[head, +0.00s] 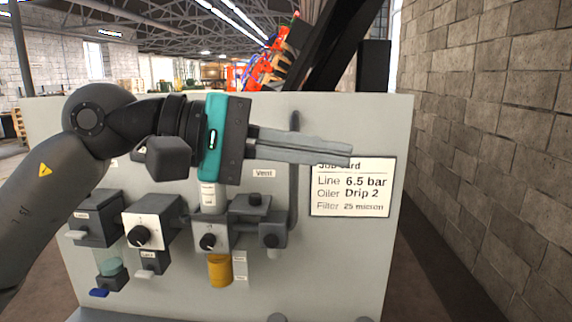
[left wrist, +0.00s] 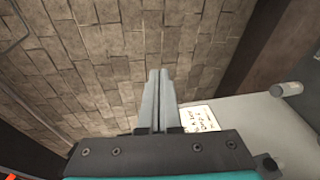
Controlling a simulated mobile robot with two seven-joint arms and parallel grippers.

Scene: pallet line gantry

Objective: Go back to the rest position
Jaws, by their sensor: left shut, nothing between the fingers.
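My left gripper (head: 345,154) reaches in from the left across the front of a grey panel (head: 340,250). Its two grey fingers are together with nothing between them, and they point right. In the head view the fingertips overlap the top edge of the white job card (head: 352,188) and cover part of its title. In the left wrist view the closed fingers (left wrist: 160,75) point toward a block wall, and the card (left wrist: 200,118) lies to their right. My right gripper is in neither view.
The panel carries several valve units with black knobs (head: 138,236), a yellow cup (head: 220,270), a blue lever (head: 99,293) and a vertical pipe (head: 294,170). A block wall (head: 490,130) stands at the right. An orange-red machine (head: 262,68) stands behind the panel.

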